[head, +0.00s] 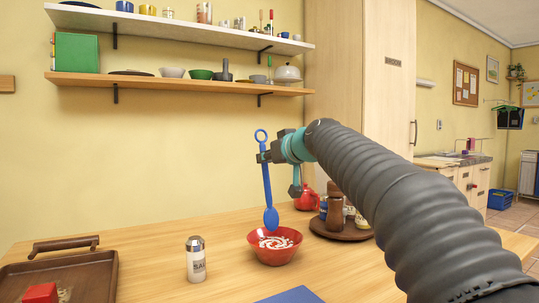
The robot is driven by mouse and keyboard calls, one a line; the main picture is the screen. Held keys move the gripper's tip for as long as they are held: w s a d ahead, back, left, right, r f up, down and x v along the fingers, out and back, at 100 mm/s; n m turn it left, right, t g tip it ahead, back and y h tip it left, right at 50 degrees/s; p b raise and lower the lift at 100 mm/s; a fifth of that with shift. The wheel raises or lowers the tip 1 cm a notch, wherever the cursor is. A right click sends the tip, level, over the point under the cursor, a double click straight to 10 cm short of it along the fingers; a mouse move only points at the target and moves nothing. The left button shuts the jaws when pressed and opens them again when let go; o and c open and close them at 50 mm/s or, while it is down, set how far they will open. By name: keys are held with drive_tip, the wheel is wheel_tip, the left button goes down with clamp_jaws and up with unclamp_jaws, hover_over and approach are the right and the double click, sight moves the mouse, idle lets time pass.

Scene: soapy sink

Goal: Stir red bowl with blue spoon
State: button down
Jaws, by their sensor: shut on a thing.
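A red bowl (274,254) stands upright on the wooden table (152,250), with a white swirled content inside. A blue spoon (266,183) hangs nearly upright, its ring-shaped handle end at the top and its oval head at the bottom. My gripper (263,157) is shut on the spoon's handle just below the ring. The spoon's head appears just above or at the bowl's far rim; I cannot tell whether it reaches inside.
A salt shaker (196,262) stands left of the bowl. A wooden tray (98,264) with a red block (41,293) is at the left. A blue flat item (292,295) lies in front.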

sight(268, 179)
drive_tip(key=shift+s+d+f+b, duration=0.15)
drive_tip(key=shift+s+f+b, duration=0.05)
drive_tip(key=shift+f+b, duration=0.7)
drive_tip(key=shift+s+d+f+b, duration=0.1)
drive_tip(key=shift+s+f+b, duration=0.1)
drive_tip(key=shift+f+b, duration=0.7)
drive_tip(key=shift+s+d+f+b, duration=0.15)
drive_tip(key=shift+s+f+b, duration=0.05)
drive_tip(key=shift+f+b, duration=0.7)
drive_tip(key=shift+s, duration=0.1)
